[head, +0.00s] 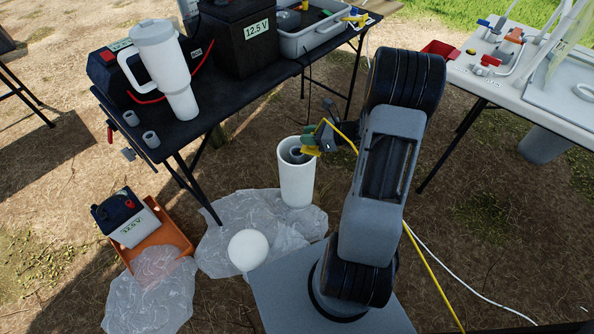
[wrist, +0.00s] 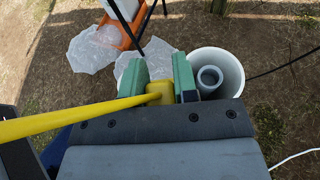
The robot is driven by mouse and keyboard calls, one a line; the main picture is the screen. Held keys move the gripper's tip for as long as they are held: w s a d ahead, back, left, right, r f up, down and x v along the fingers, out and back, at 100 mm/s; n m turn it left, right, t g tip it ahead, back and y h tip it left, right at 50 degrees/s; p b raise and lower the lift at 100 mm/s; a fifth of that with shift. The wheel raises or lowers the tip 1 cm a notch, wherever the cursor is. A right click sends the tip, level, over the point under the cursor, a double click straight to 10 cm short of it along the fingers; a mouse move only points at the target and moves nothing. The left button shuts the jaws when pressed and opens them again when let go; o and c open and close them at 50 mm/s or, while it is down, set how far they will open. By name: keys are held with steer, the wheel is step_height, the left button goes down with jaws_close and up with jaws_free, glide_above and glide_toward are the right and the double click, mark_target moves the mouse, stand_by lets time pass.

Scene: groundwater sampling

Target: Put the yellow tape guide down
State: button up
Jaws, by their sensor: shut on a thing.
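My gripper (head: 322,138) is beside the upper rim of a tall white round container (head: 297,182). In the wrist view its two green fingers (wrist: 159,80) are shut on the yellow tape guide (wrist: 160,91), one on each side of it. The guide also shows in the head view as a small yellow piece (head: 310,150) at the container's rim; I cannot tell whether it touches the rim. A yellow tape (wrist: 75,117) runs from the guide off to the left in the wrist view. A grey pipe (wrist: 210,77) stands inside the white container.
Clear plastic sheeting (head: 228,222) lies around the container, with a white round lid or ball (head: 248,250) on it. A black table (head: 205,105) stands at the left, a white table (head: 500,85) at the right. An orange tray (head: 172,236) sits on the ground.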

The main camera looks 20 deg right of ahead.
steer(key=f+b, duration=0.1)
steer(key=d+f+b, duration=0.2)
steer(key=shift+s, duration=0.25)
steer(key=shift+w+f, duration=0.1)
steer(key=shift+f, duration=0.05)
steer(key=w+a+f+b, duration=0.2)
steer(key=w+f+b, duration=0.5)
steer(key=w+f, duration=0.5)
steer(key=shift+w+f, duration=0.35)
steer(key=shift+w, duration=0.35)
steer(key=shift+f, duration=0.1)
steer(key=o, duration=1)
steer(key=shift+c, duration=0.2)
